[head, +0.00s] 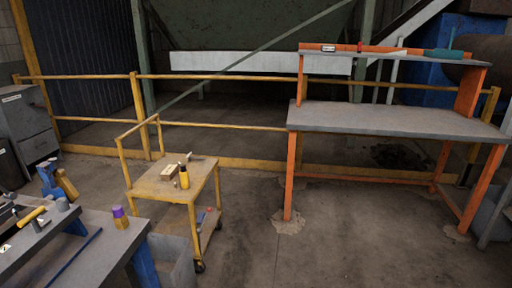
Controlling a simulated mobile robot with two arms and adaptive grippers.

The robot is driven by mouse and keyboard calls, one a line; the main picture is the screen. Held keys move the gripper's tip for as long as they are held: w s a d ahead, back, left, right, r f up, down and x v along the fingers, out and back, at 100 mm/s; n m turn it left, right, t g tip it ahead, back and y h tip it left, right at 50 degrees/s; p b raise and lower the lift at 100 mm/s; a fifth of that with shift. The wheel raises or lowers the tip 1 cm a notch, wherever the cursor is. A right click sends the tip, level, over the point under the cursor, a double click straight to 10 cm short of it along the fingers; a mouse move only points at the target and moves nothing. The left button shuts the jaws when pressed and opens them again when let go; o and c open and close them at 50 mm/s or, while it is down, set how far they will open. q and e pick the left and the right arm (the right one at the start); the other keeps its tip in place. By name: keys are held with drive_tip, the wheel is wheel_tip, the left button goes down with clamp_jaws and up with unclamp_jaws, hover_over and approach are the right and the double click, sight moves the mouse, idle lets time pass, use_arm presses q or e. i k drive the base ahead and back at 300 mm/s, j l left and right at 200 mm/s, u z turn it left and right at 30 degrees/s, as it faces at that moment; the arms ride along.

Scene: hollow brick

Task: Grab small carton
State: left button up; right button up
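A small tan box (169,172), which looks like the small carton, rests on the top of a yellow cart (152,188) left of the middle of the head view. It is close beside a yellow bottle-like item (184,180) with a dark top. The box is small in the picture, so its details are hard to make out. Neither of my grippers shows in the head view.
A grey workbench (115,244) with tools and a purple-topped item (119,217) stands at the lower left. An orange-legged table (390,118) stands at the right. A yellow railing (220,125) runs behind. The floor right of the cart is clear.

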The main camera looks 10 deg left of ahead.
sight(170, 172)
drive_tip(key=i+z, duration=0.1)
drive_tip(key=i, duration=3.25)
drive_tip(key=i+u, duration=0.25)
drive_tip(key=i, duration=0.15)
drive_tip(key=i+l+u, duration=0.55)
drive_tip(key=i, duration=0.2)
drive_tip(key=j, duration=0.05)
